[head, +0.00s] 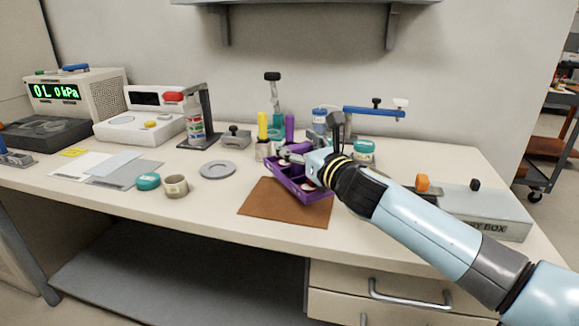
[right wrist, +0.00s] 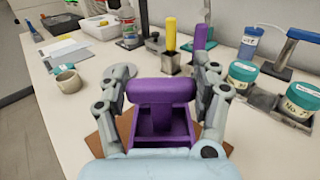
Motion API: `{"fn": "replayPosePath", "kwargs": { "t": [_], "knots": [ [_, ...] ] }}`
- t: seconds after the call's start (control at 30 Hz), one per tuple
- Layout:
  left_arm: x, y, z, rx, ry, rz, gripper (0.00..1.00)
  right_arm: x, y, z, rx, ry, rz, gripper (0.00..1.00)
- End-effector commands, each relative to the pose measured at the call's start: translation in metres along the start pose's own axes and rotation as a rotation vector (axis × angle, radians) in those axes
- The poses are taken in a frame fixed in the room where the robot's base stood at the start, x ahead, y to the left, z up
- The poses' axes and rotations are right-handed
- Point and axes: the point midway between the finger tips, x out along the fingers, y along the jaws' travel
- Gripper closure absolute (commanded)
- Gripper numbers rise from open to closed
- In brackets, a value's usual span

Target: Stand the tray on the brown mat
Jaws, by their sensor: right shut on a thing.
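The purple tray (head: 318,196) has several compartments and holds small pale items. It looks tilted, over the back right part of the brown mat (head: 260,205); I cannot tell whether it touches the mat. My right gripper (head: 293,153) is shut on the tray. In the right wrist view the gripper (right wrist: 163,92) has its fingers on either side of the purple handle (right wrist: 160,90), and the mat (right wrist: 95,145) shows below. My forearm hides part of the tray's right side in the head view. My left gripper is not in view.
A grey dish (head: 217,170), a beige cup (head: 175,186) and a teal lid (head: 148,181) stand left of the mat. Yellow and purple-handled tools (head: 263,126) and teal-lidded jars (head: 363,150) stand behind. A grey box (head: 485,205) is at right. The mat's front left is clear.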

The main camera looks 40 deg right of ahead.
Motion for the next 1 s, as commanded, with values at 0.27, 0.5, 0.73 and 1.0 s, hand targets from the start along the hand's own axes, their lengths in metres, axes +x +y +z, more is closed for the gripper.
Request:
{"fn": "replayPosePath", "kwargs": {
  "t": [0.27, 0.5, 0.73, 1.0],
  "knots": [
    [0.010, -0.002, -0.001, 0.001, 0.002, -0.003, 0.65, 0.008, 0.015, -0.015, -0.004, -0.002, 0.001, 0.94],
    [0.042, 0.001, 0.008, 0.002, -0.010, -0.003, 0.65, 0.008, 0.015, -0.049, -0.003, 0.000, 0.001, 0.94],
    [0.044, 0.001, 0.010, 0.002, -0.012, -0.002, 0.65, 0.008, 0.015, -0.050, -0.002, -0.002, 0.001, 0.94],
    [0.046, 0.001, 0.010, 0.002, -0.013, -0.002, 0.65, 0.008, 0.014, -0.053, -0.003, 0.000, 0.000, 0.29]
  ]
}}
